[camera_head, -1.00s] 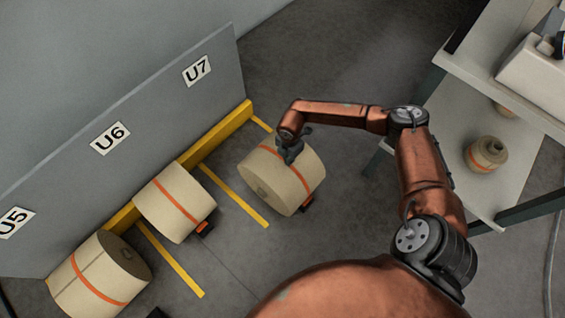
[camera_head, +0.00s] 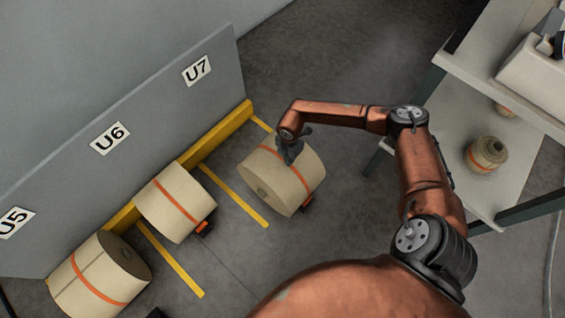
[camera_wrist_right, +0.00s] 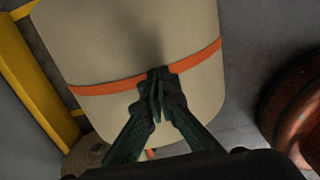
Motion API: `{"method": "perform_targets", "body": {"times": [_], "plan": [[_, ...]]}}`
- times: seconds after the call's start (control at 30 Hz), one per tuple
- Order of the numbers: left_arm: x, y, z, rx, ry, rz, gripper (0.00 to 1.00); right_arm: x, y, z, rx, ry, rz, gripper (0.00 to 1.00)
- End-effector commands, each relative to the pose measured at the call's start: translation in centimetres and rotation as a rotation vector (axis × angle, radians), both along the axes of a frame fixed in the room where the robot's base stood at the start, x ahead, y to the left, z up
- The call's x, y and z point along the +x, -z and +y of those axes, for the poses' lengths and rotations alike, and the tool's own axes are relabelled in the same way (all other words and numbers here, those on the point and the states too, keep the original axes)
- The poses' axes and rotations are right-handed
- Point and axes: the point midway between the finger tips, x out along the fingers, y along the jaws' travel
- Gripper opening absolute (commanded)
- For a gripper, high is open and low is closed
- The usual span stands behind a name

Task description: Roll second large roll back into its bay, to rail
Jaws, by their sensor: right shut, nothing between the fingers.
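A large kraft roll with an orange band (camera_head: 296,186) lies on its side on the floor in front of the U7 sign, apart from the yellow rail (camera_head: 215,136). It fills much of the right wrist view (camera_wrist_right: 130,40). My right gripper (camera_head: 289,155) is shut and empty at the roll's upper side, by the orange band; its fingertips (camera_wrist_right: 158,85) are together over the band in the wrist view. I cannot tell whether they touch the paper. A second roll (camera_head: 168,215) lies against the rail below U6, and a third (camera_head: 85,290) near U5. My left gripper is not in view.
Yellow floor lines (camera_head: 234,195) divide the bays. A small dark block with orange (camera_head: 204,228) sits by the U6 roll, and a similar one beside the U7 roll. A white shelf (camera_head: 500,190) with a small roll (camera_head: 486,154) stands at the right. The floor between roll and rail is clear.

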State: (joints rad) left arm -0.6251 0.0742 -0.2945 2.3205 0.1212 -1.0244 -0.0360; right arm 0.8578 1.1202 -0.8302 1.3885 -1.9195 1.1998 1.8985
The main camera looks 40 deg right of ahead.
Motion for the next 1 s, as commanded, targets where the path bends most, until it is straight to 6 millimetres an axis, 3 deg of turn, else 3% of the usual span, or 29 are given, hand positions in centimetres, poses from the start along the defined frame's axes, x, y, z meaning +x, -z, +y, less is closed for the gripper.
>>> {"method": "perform_targets", "body": {"times": [0.63, 1.0], "plan": [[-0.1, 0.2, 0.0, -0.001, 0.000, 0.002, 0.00, 0.0, 0.7, 0.0, 0.000, 0.000, 0.001, 0.00], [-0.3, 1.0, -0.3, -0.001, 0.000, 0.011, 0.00, 1.8, 0.9, 0.1, -0.001, -0.001, 0.003, 0.00]]}}
